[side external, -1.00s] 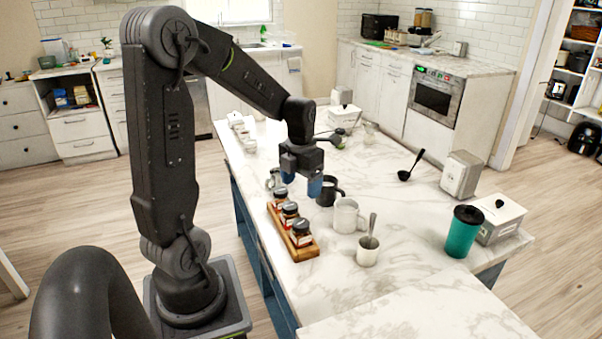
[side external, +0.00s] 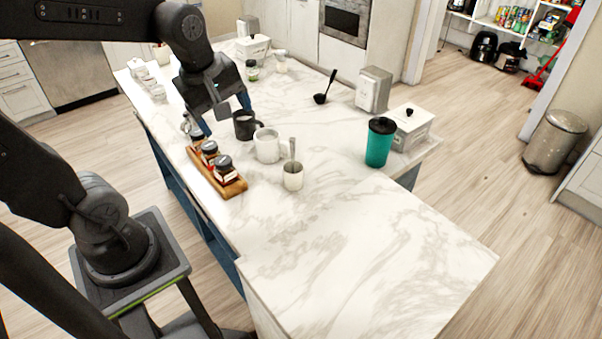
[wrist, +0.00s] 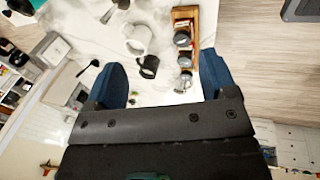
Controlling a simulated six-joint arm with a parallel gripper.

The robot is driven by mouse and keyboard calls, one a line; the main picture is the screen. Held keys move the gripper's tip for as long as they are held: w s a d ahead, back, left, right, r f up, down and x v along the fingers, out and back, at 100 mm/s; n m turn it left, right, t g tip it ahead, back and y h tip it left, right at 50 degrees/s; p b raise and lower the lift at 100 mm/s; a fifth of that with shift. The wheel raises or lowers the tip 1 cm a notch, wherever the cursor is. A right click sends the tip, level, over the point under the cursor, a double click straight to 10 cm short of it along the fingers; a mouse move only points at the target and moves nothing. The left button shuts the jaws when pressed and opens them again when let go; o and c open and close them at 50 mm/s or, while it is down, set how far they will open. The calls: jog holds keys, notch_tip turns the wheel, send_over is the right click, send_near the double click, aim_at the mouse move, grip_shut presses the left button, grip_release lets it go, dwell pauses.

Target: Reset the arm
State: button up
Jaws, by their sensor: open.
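My gripper (side external: 225,116) is open and empty above the marble counter (side external: 345,240). It hangs over the far end of a wooden tray (side external: 236,189) of dark-lidded jars, beside a black mug (side external: 245,127). In the wrist view my gripper (wrist: 164,78) has its blue fingers spread wide, with nothing held between them. The black mug (wrist: 148,67) and a white mug (wrist: 137,38) appear beyond the fingers. The tray (wrist: 181,14) of jars lies beyond the right finger. Exact height above the counter is hard to tell.
The white mug (side external: 267,148) and a cup with a spoon (side external: 292,178) stand near the tray. A teal tumbler (side external: 380,146), white lidded box (side external: 411,130), napkin dispenser (side external: 373,90) and black ladle (side external: 325,88) are farther right. The counter's near part is clear.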

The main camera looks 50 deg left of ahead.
jog(key=s+d+r+m+t, duration=0.1)
jog(key=s+d+m, duration=0.3)
jog(key=m, duration=1)
jog(key=shift+s+d+r+t+h, duration=0.25)
jog(key=shift+d+t, duration=0.35)
jog(key=shift+d, duration=0.4)
jog(key=m, duration=0.1)
jog(key=d+m, duration=0.1)
jog(key=m, duration=0.1)
jog(key=shift+s+r, duration=0.1)
jog(key=shift+s, duration=0.25)
jog(key=n+g, duration=0.5)
jog(key=n, duration=2.9)
send_near(223, 160)
jog(key=shift+w+d, duration=0.15)
jog(key=shift+a+f+n, duration=0.35)
jog(key=shift+f+n, duration=0.15)
jog(key=shift+n, duration=0.2)
jog(key=shift+f, duration=3.9)
jog(key=m, duration=0.6)
